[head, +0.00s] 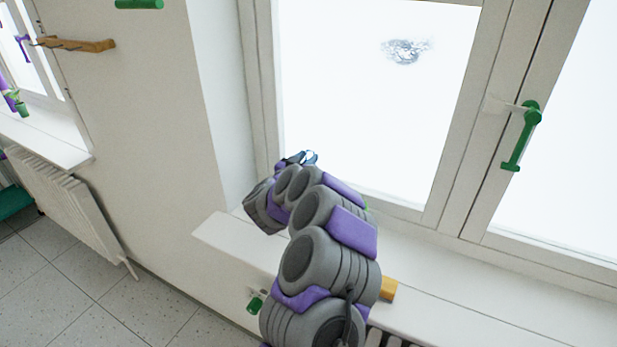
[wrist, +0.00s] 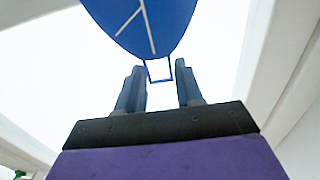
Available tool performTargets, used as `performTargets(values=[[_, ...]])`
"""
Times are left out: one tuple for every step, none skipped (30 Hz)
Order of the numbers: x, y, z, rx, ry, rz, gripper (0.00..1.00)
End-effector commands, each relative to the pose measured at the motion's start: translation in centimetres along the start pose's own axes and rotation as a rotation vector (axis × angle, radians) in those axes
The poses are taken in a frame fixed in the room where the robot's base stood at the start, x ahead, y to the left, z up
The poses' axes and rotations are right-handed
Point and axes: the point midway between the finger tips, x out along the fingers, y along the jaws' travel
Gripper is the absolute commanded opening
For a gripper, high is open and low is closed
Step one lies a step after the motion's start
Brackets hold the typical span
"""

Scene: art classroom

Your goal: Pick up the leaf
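The leaf (wrist: 145,22) is blue with white veins and fills the top middle of the wrist view. A thin blue loop (wrist: 159,79) hangs from its lower end. My gripper (wrist: 158,72) is open, with one finger on each side of the loop and gaps visible between loop and fingers. I cannot tell how deep the loop lies between the fingertips. In the head view my gripper (head: 294,159) is small, at the far end of my arm by the left part of the window. A small blue shape shows there, mostly hidden.
The white window sill (head: 450,293) runs under the arm. A wooden block (head: 388,289) is partly hidden behind the arm. A green window handle (head: 523,135) sticks out at the right. A radiator (head: 75,200) and open floor are at the left.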

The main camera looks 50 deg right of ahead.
Motion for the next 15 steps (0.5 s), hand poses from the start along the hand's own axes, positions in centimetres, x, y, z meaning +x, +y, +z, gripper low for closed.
performTargets(values=[[0.01, 0.01, 0.0, 0.0, 0.0, 0.0, 0.31], [0.01, 0.01, 0.01, 0.0, 0.0, 0.0, 0.28], [0.02, 0.01, 0.02, 0.0, 0.0, 0.0, 0.24], [0.03, 0.02, 0.02, 0.0, 0.0, 0.0, 0.21], [0.03, 0.02, 0.02, 0.0, 0.0, 0.0, 0.19], [0.04, 0.02, 0.02, 0.0, 0.0, 0.0, 0.15], [0.05, 0.03, 0.02, 0.0, 0.0, 0.001, 0.12], [0.04, 0.03, 0.02, 0.0, 0.0, 0.0, 0.09], [0.05, 0.03, 0.02, 0.0, 0.0, 0.001, 0.05], [0.05, 0.03, 0.02, 0.0, 0.0, 0.001, 0.02], [0.06, 0.03, 0.03, 0.0, 0.0, 0.001, 0.0], [0.06, 0.03, 0.03, 0.0, 0.0, 0.001, 0.0], [0.06, 0.04, 0.03, 0.0, 0.0, 0.001, 0.0], [0.07, 0.04, 0.04, 0.0, 0.0, 0.001, 0.0], [0.07, 0.04, 0.03, 0.0, 0.0, 0.001, 0.0]])
